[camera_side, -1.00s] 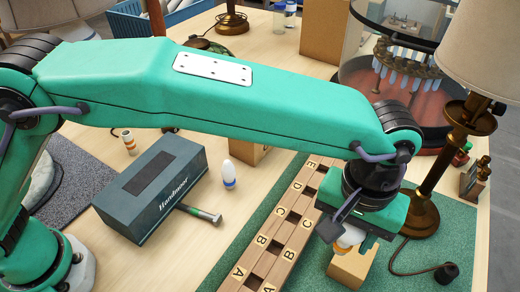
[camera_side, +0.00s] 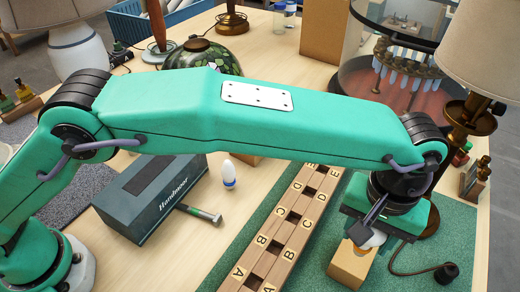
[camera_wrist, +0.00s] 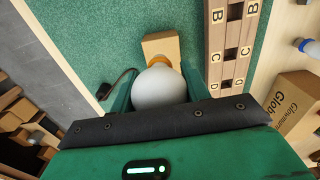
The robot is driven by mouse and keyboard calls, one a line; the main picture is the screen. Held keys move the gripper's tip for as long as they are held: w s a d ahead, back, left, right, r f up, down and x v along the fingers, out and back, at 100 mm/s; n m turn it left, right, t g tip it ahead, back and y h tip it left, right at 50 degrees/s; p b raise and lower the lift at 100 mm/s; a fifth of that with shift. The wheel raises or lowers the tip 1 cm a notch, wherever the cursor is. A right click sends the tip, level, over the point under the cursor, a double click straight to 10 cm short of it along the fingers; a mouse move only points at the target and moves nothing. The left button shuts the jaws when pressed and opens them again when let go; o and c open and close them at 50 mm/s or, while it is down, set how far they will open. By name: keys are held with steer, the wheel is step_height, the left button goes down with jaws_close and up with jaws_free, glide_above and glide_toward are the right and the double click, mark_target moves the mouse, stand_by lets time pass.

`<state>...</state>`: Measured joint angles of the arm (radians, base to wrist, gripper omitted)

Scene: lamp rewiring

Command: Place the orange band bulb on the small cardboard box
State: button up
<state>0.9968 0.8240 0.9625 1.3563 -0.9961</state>
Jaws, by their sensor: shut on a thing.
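The small cardboard box (camera_side: 348,268) stands on the green mat at the lower right of the side view. It also shows in the wrist view (camera_wrist: 161,44), just beyond the bulb. The orange band bulb (camera_wrist: 160,88) has a white globe, and a bit of its orange band shows at the globe's far edge. My gripper (camera_side: 374,238) is shut on the bulb and hangs over the right, far side of the box. In the side view the gripper hides most of the bulb. I cannot tell whether the bulb touches the box.
A wooden rack with lettered slots (camera_side: 290,225) lies left of the box. A brass lamp (camera_side: 462,150) stands behind at right, with a cord and black plug (camera_side: 446,273) on the mat. A white bulb with a blue band (camera_side: 229,174) stands beside the dark Handmoor box (camera_side: 152,195).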

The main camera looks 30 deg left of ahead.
mark_target(359, 252)
steer(key=shift+f, duration=2.85)
steer(key=shift+f, duration=0.2)
steer(key=o, duration=1)
steer(key=shift+r, duration=0.15)
step_height(359, 252, up, 12)
steer(key=shift+r, duration=0.1)
